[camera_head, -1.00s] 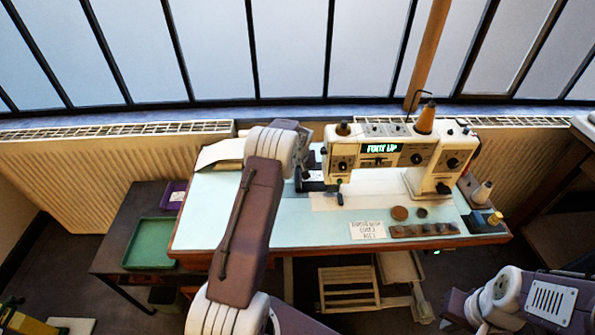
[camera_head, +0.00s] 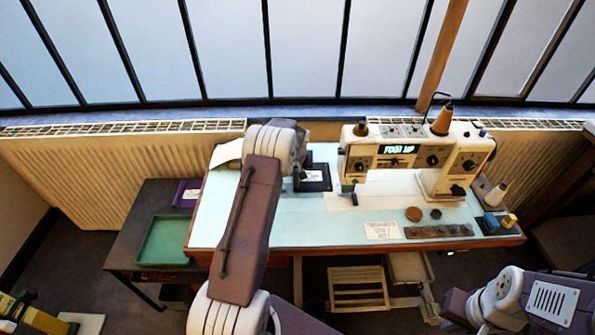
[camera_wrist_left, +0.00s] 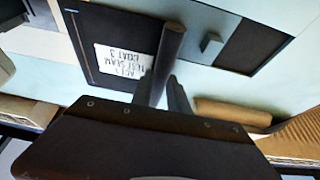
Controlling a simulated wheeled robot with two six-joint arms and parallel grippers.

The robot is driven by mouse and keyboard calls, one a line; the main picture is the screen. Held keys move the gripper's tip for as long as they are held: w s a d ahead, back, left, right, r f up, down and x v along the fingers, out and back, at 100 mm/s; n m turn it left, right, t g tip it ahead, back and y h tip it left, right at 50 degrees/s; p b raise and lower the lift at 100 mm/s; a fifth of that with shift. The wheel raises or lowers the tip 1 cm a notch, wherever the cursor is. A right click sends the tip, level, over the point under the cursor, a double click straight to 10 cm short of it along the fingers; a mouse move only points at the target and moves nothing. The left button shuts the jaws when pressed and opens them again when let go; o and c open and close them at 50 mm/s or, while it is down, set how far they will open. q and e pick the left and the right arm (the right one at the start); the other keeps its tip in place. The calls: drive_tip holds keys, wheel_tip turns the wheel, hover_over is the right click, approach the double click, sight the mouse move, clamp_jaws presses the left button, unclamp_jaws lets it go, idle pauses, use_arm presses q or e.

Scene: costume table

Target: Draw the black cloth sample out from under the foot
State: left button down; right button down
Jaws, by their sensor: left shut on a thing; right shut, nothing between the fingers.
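The black cloth sample (camera_head: 316,185) lies on the pale blue table top, left of the sewing machine (camera_head: 405,160). It bears a white label, also seen on the cloth in the left wrist view (camera_wrist_left: 92,35). The machine's foot (camera_head: 348,186) is small and shaded; in the head view the cloth's right edge appears a little left of it. My left gripper (camera_wrist_left: 174,55) is shut on the cloth by its edge; in the head view my arm partly hides this grip. My right gripper is out of view; only part of my right arm shows at lower right.
The machine's display (camera_head: 398,149) reads FOOT UP. A printed card (camera_head: 381,230), round pieces and a brown strip (camera_head: 438,231) lie at the table's front. A green tray (camera_head: 166,240) sits on a low side table at left. Some blue table top is clear.

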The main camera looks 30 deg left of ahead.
use_arm(q)
drive_tip(key=shift+s+a, duration=0.3)
drive_tip(key=shift+a, duration=0.2)
drive_tip(key=c, duration=1.7)
unclamp_jaws()
drive_tip(key=shift+d, duration=0.1)
drive_tip(key=o, duration=0.5)
use_arm(e)
drive_tip(key=shift+s+a, duration=0.15)
drive_tip(key=shift+a, duration=0.2)
use_arm(q)
drive_tip(key=shift+r, duration=0.1)
drive_tip(key=v, duration=0.9)
drive_tip(key=shift+w, duration=0.1)
use_arm(e)
drive_tip(key=shift+r, duration=0.1)
